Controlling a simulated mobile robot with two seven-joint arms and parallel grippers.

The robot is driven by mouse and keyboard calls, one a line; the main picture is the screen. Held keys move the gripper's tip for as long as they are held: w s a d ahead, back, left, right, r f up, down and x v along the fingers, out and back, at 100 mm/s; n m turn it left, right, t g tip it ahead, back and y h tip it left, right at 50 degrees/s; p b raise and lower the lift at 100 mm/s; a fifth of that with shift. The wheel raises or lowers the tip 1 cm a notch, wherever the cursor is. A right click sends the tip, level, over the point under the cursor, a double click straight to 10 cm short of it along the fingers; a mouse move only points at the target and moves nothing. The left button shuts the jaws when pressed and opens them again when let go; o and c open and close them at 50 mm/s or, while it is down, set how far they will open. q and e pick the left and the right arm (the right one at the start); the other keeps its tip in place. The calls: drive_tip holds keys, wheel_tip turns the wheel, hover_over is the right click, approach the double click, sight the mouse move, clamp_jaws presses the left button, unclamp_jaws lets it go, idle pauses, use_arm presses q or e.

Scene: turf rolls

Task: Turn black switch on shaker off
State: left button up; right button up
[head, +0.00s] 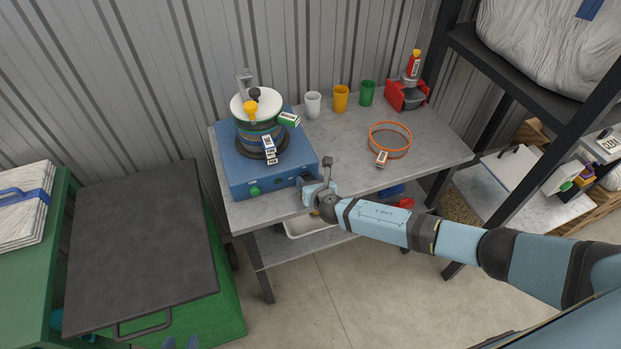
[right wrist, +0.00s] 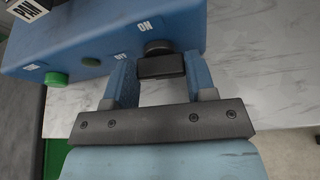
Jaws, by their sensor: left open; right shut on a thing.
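The blue shaker (head: 243,180) stands at the left end of the grey table, with a stack of sieves (head: 258,137) on top. Its black switch (right wrist: 161,65) is a dark knob on the front face, with an ON label (right wrist: 144,26) and an OFF label (right wrist: 120,57) close by. My right gripper (head: 311,188) is at the shaker's front right corner; in the right wrist view its two blue fingers are shut on the switch, one on each side. I cannot tell the switch's setting. My left gripper (head: 180,344) barely shows at the bottom edge, open and away from the shaker.
A green button (right wrist: 55,78) is on the shaker's face, left of the switch. An orange ring sieve (head: 391,140), several cups (head: 341,99) and a red device (head: 406,94) stand on the table (head: 440,150). A dark-lidded green bin (head: 145,245) is at left. A black-framed shelf (head: 540,95) is at right.

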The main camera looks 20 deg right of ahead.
drive_tip(key=shift+a+n+h, duration=0.1)
drive_tip(key=shift+n+h, duration=0.3)
drive_tip(key=shift+n, duration=0.3)
drive_tip(key=o, duration=0.7)
drive_tip(key=shift+c, duration=0.2)
drive_tip(key=shift+s, duration=0.1)
drive_tip(key=v, duration=1.3)
drive_tip(key=shift+s+r+b, duration=0.2)
drive_tip(key=shift+s+b, duration=0.05)
drive_tip(key=shift+b, duration=0.2)
